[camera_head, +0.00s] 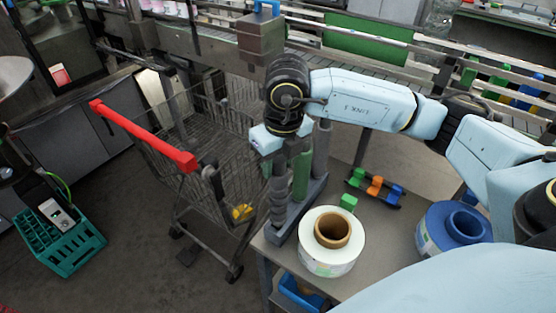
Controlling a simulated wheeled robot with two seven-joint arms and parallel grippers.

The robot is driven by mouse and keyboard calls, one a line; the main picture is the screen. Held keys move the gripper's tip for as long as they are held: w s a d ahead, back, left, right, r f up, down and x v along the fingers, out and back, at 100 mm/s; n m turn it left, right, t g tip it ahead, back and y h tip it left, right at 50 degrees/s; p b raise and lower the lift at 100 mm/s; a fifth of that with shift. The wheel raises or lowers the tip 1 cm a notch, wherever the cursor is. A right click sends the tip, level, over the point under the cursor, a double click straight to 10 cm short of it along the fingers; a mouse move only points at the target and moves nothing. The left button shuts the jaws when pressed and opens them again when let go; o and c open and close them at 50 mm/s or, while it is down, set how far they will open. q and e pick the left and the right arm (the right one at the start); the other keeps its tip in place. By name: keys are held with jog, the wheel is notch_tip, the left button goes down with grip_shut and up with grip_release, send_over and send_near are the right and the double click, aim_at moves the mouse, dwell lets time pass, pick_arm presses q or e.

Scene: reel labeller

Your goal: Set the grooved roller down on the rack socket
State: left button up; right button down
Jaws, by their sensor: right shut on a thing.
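The grooved roller (278,196) is a dark grey ridged cylinder, upright at the near end of the grey rack (313,195). My right gripper (279,153) points down from above and is shut on the roller's upper end. The roller's lower end is at the rack's near end; I cannot tell whether it touches the socket, which is hidden. A green roller (301,176) and a smooth grey roller (321,148) stand in the rack behind it. My left gripper is not in view.
A white label reel (346,264) stands close beside the rack on the grey table (377,227). A blue reel (431,238), a green block (349,202) and coloured clips (375,187) lie further right. A shopping cart (190,165) stands left of the table.

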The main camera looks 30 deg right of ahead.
jog(key=shift+f+b, duration=0.65)
jog(key=shift+f, duration=0.15)
jog(key=c, duration=0.8)
grip_release()
notch_tip(320, 180, up, 13)
jog(key=s, duration=0.1)
jog(key=shift+s+r, duration=0.2)
jog(key=shift+s, duration=0.1)
